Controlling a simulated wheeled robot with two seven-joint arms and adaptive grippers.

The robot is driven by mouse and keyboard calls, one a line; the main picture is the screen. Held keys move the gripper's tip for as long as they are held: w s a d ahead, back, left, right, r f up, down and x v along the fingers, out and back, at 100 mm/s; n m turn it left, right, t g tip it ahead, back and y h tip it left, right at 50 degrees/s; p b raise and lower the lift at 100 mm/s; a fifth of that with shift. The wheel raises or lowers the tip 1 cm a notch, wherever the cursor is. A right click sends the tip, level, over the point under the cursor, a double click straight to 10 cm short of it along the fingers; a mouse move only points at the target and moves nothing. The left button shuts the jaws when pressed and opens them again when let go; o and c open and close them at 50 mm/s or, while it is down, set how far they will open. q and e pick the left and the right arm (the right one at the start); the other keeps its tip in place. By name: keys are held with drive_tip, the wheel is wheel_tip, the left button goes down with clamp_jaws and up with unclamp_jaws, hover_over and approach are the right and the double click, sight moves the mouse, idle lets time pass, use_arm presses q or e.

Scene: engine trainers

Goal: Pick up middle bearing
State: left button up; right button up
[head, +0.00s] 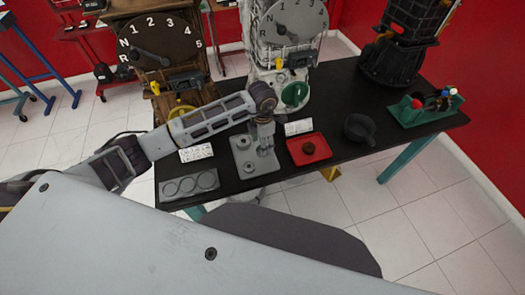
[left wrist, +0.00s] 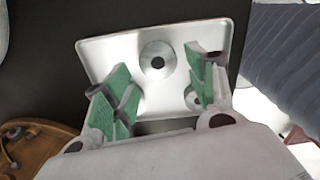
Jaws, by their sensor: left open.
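A light grey tray (head: 273,167) lies on the black table, with round metal bearings on it. In the left wrist view the tray (left wrist: 105,48) holds a large ring-shaped bearing (left wrist: 158,60) near its middle and a smaller one (left wrist: 190,99) partly behind a finger. A further round part seems partly hidden behind the other finger. I cannot tell for sure which is the middle bearing. My left gripper (head: 264,147) is over the tray, pointing down. Its green-padded fingers (left wrist: 158,85) are apart with nothing between them that I can see gripped. My right gripper is not in view.
A grey plate with round recesses (head: 190,184) lies left of the tray. A red tray (head: 322,148) with a dark part and a dark bowl (head: 359,128) lie right. A green tool holder (head: 425,109) stands far right. Tall engine trainers line the back edge.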

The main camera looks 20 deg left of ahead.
use_arm(q)
wheel_tip(320, 180, down, 3)
drive_tip(key=shift+a+r+p, duration=0.1)
drive_tip(key=shift+p, duration=0.2)
drive_tip(key=shift+f, duration=0.8)
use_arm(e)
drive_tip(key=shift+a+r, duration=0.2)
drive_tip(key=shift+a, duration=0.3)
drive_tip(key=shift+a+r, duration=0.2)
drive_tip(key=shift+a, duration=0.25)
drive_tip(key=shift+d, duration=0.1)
use_arm(q)
drive_tip(key=shift+c, duration=0.9)
drive_tip(key=c, duration=0.7)
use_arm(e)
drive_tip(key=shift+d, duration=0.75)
